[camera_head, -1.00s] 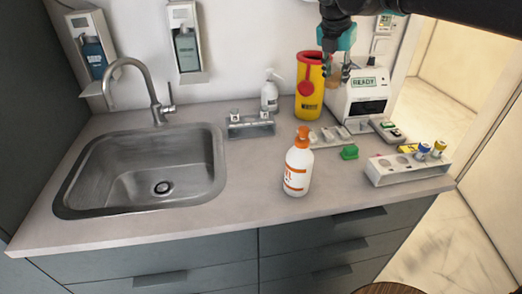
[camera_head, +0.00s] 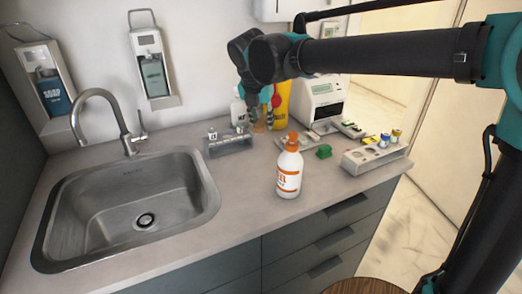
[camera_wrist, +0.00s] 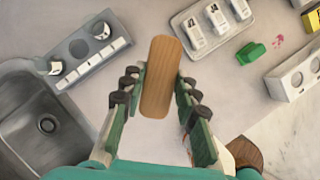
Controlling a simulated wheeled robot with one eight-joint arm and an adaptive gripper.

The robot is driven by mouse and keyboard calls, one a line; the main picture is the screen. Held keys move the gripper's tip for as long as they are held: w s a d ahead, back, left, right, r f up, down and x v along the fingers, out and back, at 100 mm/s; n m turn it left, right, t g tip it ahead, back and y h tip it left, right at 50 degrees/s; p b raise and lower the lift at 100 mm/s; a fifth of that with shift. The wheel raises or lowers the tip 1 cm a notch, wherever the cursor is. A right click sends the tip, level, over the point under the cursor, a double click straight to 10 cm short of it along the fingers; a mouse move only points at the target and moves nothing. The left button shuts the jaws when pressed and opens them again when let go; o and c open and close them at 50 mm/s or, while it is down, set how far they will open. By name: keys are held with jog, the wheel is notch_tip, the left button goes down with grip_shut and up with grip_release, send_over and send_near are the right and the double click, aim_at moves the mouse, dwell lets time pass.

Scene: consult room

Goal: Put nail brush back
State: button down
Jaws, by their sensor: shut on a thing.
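The nail brush (camera_wrist: 160,76) has a plain wooden back and sits between the fingers of my gripper (camera_wrist: 152,95) in the wrist view. My gripper is shut on it and holds it above the counter. In the head view my gripper (camera_head: 260,115) is at the back of the counter, in front of the yellow container, with the brush (camera_head: 259,127) small and partly hidden below it. The bristle side is hidden. A grey slotted rack (camera_head: 231,146) stands just left of my gripper; it also shows at the upper left in the wrist view (camera_wrist: 92,58).
The sink (camera_head: 60,225) is at the left. An orange-capped white bottle (camera_head: 289,172) stands near the front edge. A small tray (camera_wrist: 185,22), a green block (camera_head: 324,151), a holed rack (camera_head: 375,158) and a white device (camera_head: 322,100) are to the right. A yellow container (camera_head: 281,105) stands behind.

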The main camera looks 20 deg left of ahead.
aim_at(258, 128)
notch_tip(258, 128, down, 11)
jog(key=shift+r, duration=0.15)
dwell(0.4)
jog(key=c, duration=1.1)
grip_release()
jog(key=shift+c, duration=0.2)
jog(key=v, duration=1.2)
jog(key=shift+w+r, duration=0.1)
